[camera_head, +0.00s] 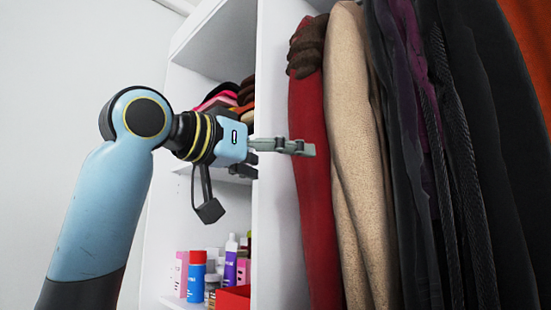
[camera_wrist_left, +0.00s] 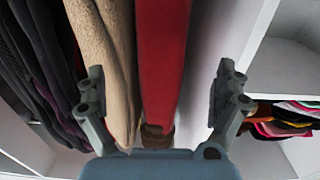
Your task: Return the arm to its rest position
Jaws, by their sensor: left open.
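My left arm comes in from the left in the head view, and its gripper (camera_head: 285,147) is level in front of the wardrobe's white divider and the red garment (camera_head: 312,190). In the left wrist view the gripper's fingers (camera_wrist_left: 160,98) stand wide apart with nothing held between them. The red garment (camera_wrist_left: 162,60) and part of the beige coat (camera_wrist_left: 104,45) show in the gap beyond the fingers. I cannot tell whether a fingertip touches the red garment. My right gripper is not in view.
Hanging clothes fill the right side: a beige coat (camera_head: 350,130), then dark garments (camera_head: 470,160). Left of the divider (camera_head: 272,215), shelves hold folded clothes (camera_head: 222,97), several bottles and boxes (camera_head: 197,277), and a red box (camera_head: 233,298). The wall side at left is clear.

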